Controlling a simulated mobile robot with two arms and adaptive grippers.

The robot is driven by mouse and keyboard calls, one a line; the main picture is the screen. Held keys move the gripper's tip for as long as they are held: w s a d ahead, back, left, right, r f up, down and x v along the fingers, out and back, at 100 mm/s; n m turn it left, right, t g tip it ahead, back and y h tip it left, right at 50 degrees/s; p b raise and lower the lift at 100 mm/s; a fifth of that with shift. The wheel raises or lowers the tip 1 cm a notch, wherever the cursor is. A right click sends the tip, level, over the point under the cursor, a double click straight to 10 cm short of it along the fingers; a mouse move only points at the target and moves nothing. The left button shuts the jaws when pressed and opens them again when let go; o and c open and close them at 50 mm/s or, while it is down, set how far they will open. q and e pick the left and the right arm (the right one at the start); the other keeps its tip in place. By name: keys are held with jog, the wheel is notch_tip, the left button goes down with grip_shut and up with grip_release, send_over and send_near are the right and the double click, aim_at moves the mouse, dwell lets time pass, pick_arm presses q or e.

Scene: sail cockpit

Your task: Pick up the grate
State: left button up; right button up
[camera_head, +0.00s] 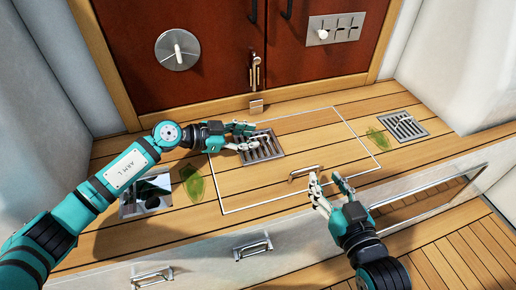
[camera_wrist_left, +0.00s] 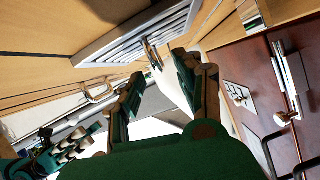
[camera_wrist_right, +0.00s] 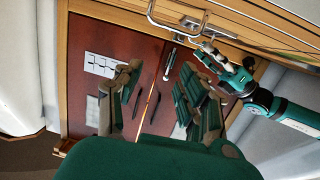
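A slatted metal grate (camera_head: 263,149) lies in the wooden deck near the middle of the head view. It also shows at the top of the left wrist view (camera_wrist_left: 140,36). My left gripper (camera_head: 246,137) is open at the grate's far left edge, its fingers apart. In the left wrist view a small upright piece shows between the fingertips, by the grate; contact is unclear. A second, similar grate (camera_head: 403,125) lies at the right. My right gripper (camera_head: 328,178) is open and empty just in front of the hatch handle (camera_head: 303,171), which also shows in the right wrist view (camera_wrist_right: 178,24).
A white outline marks a hatch panel (camera_head: 325,137) around the middle grate. Red-brown doors (camera_head: 235,50) stand behind. Translucent green shapes (camera_head: 193,184) (camera_head: 377,140) stand on the deck. A metal recess with a black knob (camera_head: 150,200) lies at the left. Drawer handles (camera_head: 252,248) face the front.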

aim_at(258, 137)
pick_arm(q)
jog(key=shift+b+x, duration=0.85)
jog(key=shift+b, duration=0.25)
jog(key=shift+b+x, duration=0.8)
jog(key=shift+x, duration=0.05)
jog(key=shift+f, duration=0.1)
pick_arm(e)
jog(key=s+r+t+y, duration=0.4)
jog(key=r+t, duration=0.7)
jog(key=r, duration=0.4)
jog(key=shift+s+a+r, duration=0.35)
jog(key=shift+s+a, duration=0.1)
jog(key=shift+s, duration=0.2)
pick_arm(q)
grip_shut()
